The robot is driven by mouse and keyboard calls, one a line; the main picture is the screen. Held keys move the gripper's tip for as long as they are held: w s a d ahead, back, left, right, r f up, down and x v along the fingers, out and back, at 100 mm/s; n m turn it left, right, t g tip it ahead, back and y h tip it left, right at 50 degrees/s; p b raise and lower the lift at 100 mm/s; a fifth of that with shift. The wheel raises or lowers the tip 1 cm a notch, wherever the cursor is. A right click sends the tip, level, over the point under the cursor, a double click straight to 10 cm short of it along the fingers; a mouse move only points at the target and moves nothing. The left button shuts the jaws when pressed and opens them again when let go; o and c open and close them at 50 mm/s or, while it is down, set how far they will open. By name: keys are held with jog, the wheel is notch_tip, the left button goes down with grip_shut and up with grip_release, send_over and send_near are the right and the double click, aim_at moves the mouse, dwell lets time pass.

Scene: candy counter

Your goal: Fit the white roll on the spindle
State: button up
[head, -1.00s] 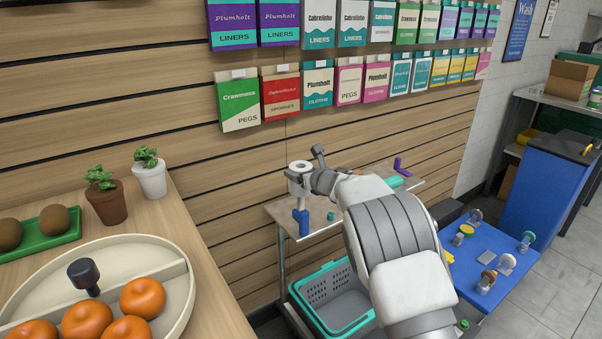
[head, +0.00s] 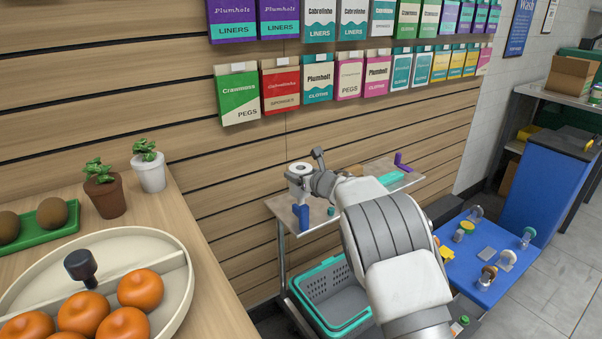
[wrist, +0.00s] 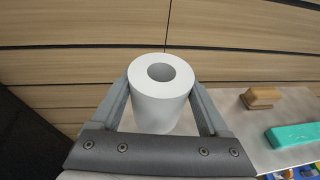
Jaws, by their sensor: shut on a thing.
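The white roll (head: 299,181) is upright between the fingers of my gripper (head: 310,181), at the left end of the metal shelf. In the wrist view the roll (wrist: 161,109) stands between the two fingers of my gripper (wrist: 162,103), which press its sides. Its open top hole faces the camera and shows only grey inside. A blue upright piece (head: 301,217) is just below the roll in the head view. I cannot make out a spindle; the roll and gripper may hide it, and I cannot tell whether the roll touches anything below.
A teal block (wrist: 293,133) and a wooden-backed brush (wrist: 261,98) lie on the metal shelf (wrist: 240,120) to the right. A purple piece (head: 402,162) stands at its far end. A teal-rimmed basket (head: 331,299) sits below. The slatted wall (wrist: 240,30) is close behind the roll.

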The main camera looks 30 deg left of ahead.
jog(key=shift+f, duration=2.4)
jog(key=o, duration=1.1)
jog(key=shift+o, duration=1.1)
jog(key=shift+f, duration=0.1)
jog(key=shift+f, duration=0.1)
jog(key=shift+s+d, duration=0.1)
jog(key=p+v, duration=0.3)
jog(key=v, duration=1.4)
jog(key=shift+r, duration=0.35)
jog(key=shift+d, duration=0.1)
